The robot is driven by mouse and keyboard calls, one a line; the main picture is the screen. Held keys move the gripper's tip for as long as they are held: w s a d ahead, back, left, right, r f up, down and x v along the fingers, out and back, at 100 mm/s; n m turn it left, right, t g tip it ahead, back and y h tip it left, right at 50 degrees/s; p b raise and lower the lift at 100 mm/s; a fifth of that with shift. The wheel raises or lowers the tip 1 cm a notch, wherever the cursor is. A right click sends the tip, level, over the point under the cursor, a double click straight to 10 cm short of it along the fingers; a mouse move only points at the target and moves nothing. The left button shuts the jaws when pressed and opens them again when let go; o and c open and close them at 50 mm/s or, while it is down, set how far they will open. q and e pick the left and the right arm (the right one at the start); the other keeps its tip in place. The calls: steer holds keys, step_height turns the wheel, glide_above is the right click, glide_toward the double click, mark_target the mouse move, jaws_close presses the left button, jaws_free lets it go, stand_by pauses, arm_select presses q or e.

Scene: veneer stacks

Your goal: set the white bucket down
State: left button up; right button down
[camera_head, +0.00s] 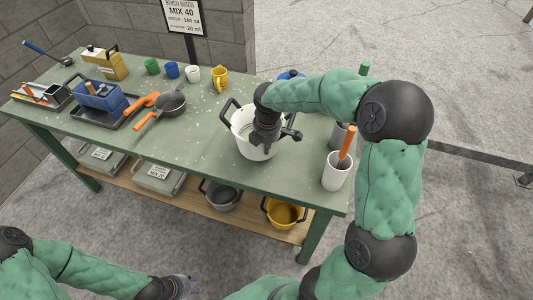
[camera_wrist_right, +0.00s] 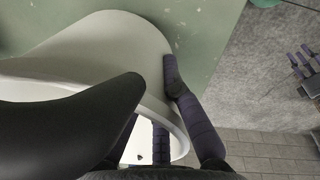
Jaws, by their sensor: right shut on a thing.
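The white bucket (camera_head: 246,146) is upright over the right half of the green table (camera_head: 205,130), with a black handle (camera_head: 227,108) at its left side. I cannot tell whether its base touches the tabletop. My right gripper (camera_head: 285,137) is shut on the bucket at its right side; the arm hides part of the rim. In the right wrist view the bucket's white wall (camera_wrist_right: 110,40) fills the left, a dark handle part (camera_wrist_right: 70,120) crosses in front, and purple fingers (camera_wrist_right: 172,80) are against the wall. My left gripper (camera_head: 183,286) is low in front of the table, away from the bucket.
A white holder (camera_head: 337,172) with an orange-handled tool stands right of the bucket. A grey pan (camera_head: 170,103) and orange-handled tools lie left. Grey (camera_head: 221,196) and yellow (camera_head: 283,213) buckets sit on the lower shelf.

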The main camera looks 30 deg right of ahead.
mark_target(266, 158)
steer(key=shift+w+d+f+b, duration=0.1)
steer(key=shift+f+b, duration=0.3)
steer(key=shift+f, duration=0.45)
steer(key=shift+w+d+f+b, duration=0.1)
steer(key=shift+f+b, duration=0.3)
steer(key=shift+f, duration=0.45)
steer(key=shift+f, duration=0.15)
steer(key=c, duration=1.4)
jaws_free()
steer(key=shift+s, duration=0.15)
steer(key=r+p, duration=0.1)
steer(key=r, duration=0.3)
steer(key=s+r+p, duration=0.1)
steer(key=r, duration=0.3)
steer(key=r+p, duration=0.2)
steer(key=r, duration=0.2)
steer(key=shift+s+a, duration=0.15)
steer(key=shift+a, duration=0.05)
